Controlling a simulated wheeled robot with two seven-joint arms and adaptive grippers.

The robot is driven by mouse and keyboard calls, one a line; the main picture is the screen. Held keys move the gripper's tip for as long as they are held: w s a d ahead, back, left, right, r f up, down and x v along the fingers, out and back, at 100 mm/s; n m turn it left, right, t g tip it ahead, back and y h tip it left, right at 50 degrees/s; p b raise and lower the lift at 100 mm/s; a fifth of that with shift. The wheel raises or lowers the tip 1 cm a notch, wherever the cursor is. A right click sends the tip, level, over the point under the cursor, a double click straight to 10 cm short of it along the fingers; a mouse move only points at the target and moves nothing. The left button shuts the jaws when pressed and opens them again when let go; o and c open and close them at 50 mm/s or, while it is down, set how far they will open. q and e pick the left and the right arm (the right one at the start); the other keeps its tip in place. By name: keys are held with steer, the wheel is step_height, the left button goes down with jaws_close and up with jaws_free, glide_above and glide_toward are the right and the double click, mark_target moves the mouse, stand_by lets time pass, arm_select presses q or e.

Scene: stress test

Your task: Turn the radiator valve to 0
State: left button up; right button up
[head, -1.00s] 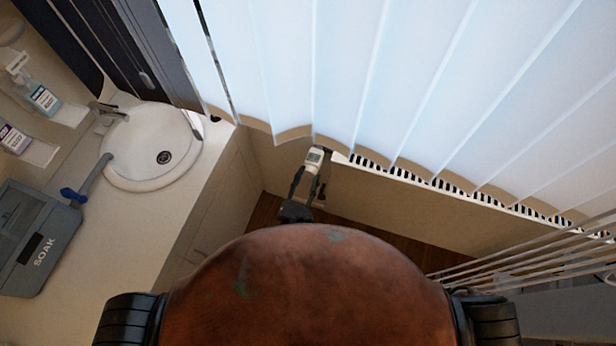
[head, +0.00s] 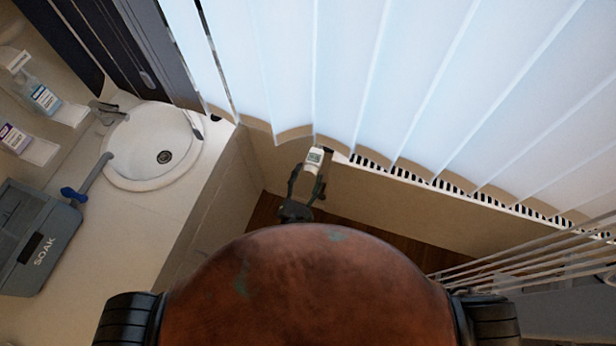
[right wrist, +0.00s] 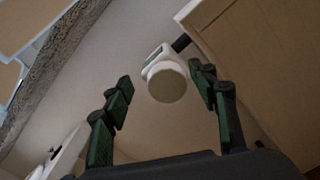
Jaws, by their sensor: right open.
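The white radiator valve (head: 315,158) with a small grey-green display sits at the left end of the radiator (head: 420,183), just below the blinds. My right gripper (head: 308,180) is open just below the valve in the head view, with one finger on each side of its lower end. In the right wrist view the valve's round end face (right wrist: 167,84) lies between the open green-and-black fingers (right wrist: 161,78), with gaps visible on both sides. The number on the display is too small to read. My left gripper is not in view.
White vertical blinds (head: 400,70) hang over the radiator. A counter with a round sink (head: 150,150), a grey SOAK box (head: 38,240) and bottles (head: 44,98) is at left. A white rack (head: 540,262) is at right. My copper-coloured body fills the bottom.

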step_height(320, 180, up, 9)
stand_by(0.3)
stand_by(0.5)
